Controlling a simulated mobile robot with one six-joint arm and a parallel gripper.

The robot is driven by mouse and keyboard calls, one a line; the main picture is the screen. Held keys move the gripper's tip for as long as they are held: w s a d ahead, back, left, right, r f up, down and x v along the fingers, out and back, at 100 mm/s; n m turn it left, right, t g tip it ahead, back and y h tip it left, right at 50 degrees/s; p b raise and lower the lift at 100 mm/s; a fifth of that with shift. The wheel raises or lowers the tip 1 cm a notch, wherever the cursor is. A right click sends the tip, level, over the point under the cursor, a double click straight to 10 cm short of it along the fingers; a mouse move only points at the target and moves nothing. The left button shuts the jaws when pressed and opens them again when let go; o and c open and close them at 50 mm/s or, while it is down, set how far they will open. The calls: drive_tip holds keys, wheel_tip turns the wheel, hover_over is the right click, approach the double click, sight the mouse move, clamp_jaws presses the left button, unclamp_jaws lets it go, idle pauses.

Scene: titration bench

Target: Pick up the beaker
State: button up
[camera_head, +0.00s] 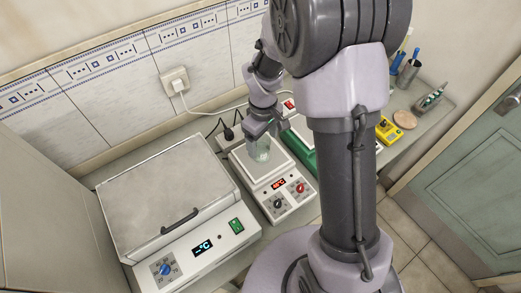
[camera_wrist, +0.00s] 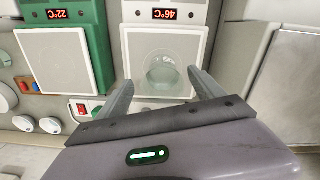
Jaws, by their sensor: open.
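The beaker (camera_head: 261,150) is a clear glass vessel standing on the white top plate of a hotplate (camera_head: 259,169) with a red display. In the wrist view the beaker (camera_wrist: 162,72) shows as a faint round outline on the hotplate's pale plate (camera_wrist: 140,61). My gripper (camera_wrist: 158,82) is open, with its two grey fingers spread to the left and right of the beaker's near side. In the head view my gripper (camera_head: 262,128) is right above and at the beaker's upper part. I cannot tell whether the fingers touch the glass.
A large white box with a black handle (camera_head: 165,195) stands left of the hotplate. A green device (camera_head: 301,144) stands close on its right, partly hidden by my arm. A yellow device (camera_head: 388,130), a tan disc (camera_head: 404,119) and a pen cup (camera_head: 408,72) are farther right.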

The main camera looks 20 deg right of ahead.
drive_tip(key=f, duration=0.3)
drive_tip(key=f+b, duration=0.1)
drive_tip(key=f, duration=0.1)
drive_tip(key=shift+w+a, duration=0.2)
drive_tip(key=shift+a, duration=0.1)
drive_tip(key=shift+r, duration=0.15)
drive_tip(key=c, duration=1.6)
drive_tip(key=shift+r, duration=0.1)
drive_tip(key=shift+r+p, duration=0.4)
drive_tip(key=shift+r, duration=0.9)
drive_tip(key=shift+s+a+r+b, duration=0.15)
drive_tip(key=shift+s+a+r, duration=0.2)
drive_tip(key=shift+s, duration=2.3)
drive_tip(key=shift+s+a+r+b, duration=0.1)
drive_tip(key=shift+s+a+r, duration=0.15)
drive_tip(key=shift+s, duration=2.45)
drive_tip(key=shift+s+a+r+b, duration=0.15)
drive_tip(key=shift+s+a+r, duration=0.2)
drive_tip(key=shift+s, duration=2.3)
